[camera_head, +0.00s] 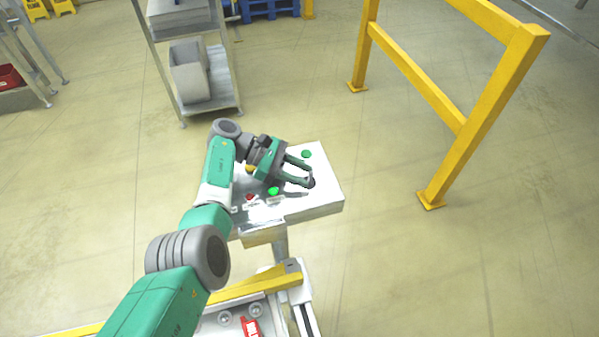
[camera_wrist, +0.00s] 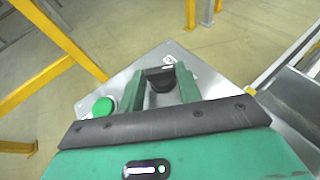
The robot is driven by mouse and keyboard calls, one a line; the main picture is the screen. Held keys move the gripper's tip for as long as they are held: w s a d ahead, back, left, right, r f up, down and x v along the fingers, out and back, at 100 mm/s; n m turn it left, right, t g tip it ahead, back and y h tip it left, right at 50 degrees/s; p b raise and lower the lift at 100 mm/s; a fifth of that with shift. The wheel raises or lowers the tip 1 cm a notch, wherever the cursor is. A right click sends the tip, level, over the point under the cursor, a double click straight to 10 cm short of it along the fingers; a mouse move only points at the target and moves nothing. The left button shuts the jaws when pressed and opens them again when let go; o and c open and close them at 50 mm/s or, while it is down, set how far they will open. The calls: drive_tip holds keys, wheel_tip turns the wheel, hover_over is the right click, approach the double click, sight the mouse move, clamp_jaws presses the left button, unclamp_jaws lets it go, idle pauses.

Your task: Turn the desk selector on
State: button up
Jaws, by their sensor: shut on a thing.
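The desk (camera_head: 328,200) is a pale slanted-top console on a post; its surface also shows in the wrist view (camera_wrist: 122,82). The selector is a dark knob (camera_wrist: 161,80) on its top, seen between my fingers in the wrist view. My gripper (camera_head: 307,177), green and grey, reaches over the desk with its fingers shut on the knob. In the head view the fingertips cover most of the knob. The knob's pointer and markings cannot be read.
A green button (camera_head: 306,154) sits behind the fingers and a lit-looking green one (camera_head: 273,191) in front. A small red button (camera_head: 249,197) is at the left. A yellow rail (camera_head: 480,95) stands right of the desk, a shelf rack (camera_head: 190,75) behind. Floor between is clear.

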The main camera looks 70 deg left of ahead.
drive_tip(key=o, duration=1)
drive_tip(key=shift+b+v, duration=0.3)
drive_tip(key=shift+v, duration=3.6)
